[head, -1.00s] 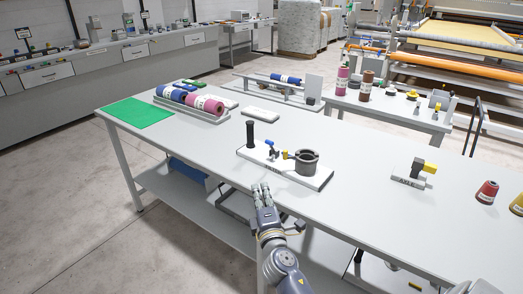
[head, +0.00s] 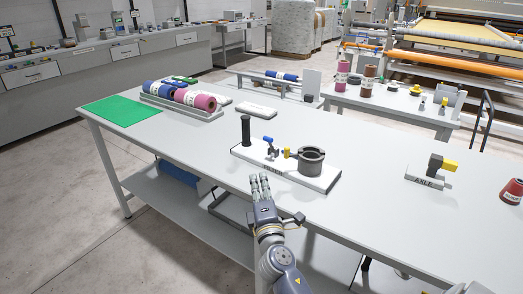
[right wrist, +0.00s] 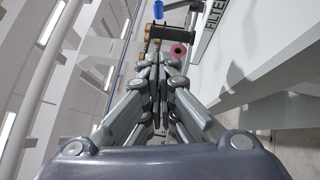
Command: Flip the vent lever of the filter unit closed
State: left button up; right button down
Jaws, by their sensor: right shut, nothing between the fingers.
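The filter unit (head: 292,178) is a white labelled base on the workbench, with a black post at its left and a dark grey ring-shaped cup at its right. Its vent lever has a blue handle (head: 268,140) on a dark stand between them, beside a small yellow part (head: 287,152). My right gripper (head: 260,178) is shut and empty, just in front of the base's near edge. In the right wrist view its fingertips (right wrist: 158,66) point toward the blue handle (right wrist: 158,10), still apart from it. The fingers partly hide the unit's parts there. My left gripper is out of view.
The grey workbench (head: 190,150) holds a green mat (head: 122,110), a tray of blue and pink rolls (head: 182,111) and a white block (head: 256,109). An axle stand (head: 430,175) with a yellow part is to the right. The bench between is clear.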

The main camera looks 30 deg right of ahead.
aim_at(270, 145)
jog(key=shift+w+d+r, duration=0.1)
jog(key=shift+w+d, duration=0.1)
jog(key=shift+w, duration=0.2)
jog(key=x, duration=0.2)
jog(key=shift+w+d+r+p, duration=0.15)
jog(key=shift+w+p, duration=0.15)
jog(key=shift+p, duration=0.1)
jog(key=x, duration=0.6)
jog(key=shift+p, duration=0.3)
jog(key=d, duration=0.1)
jog(key=w+d, duration=0.1)
jog(key=d+p, duration=0.1)
jog(key=shift+w+r, duration=0.2)
jog(key=shift+r, duration=0.1)
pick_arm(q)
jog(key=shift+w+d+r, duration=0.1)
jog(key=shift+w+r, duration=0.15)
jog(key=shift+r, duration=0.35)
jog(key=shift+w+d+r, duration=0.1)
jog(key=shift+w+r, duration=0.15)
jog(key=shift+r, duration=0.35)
pick_arm(e)
jog(key=shift+w+d, duration=0.1)
jog(key=shift+d, duration=0.3)
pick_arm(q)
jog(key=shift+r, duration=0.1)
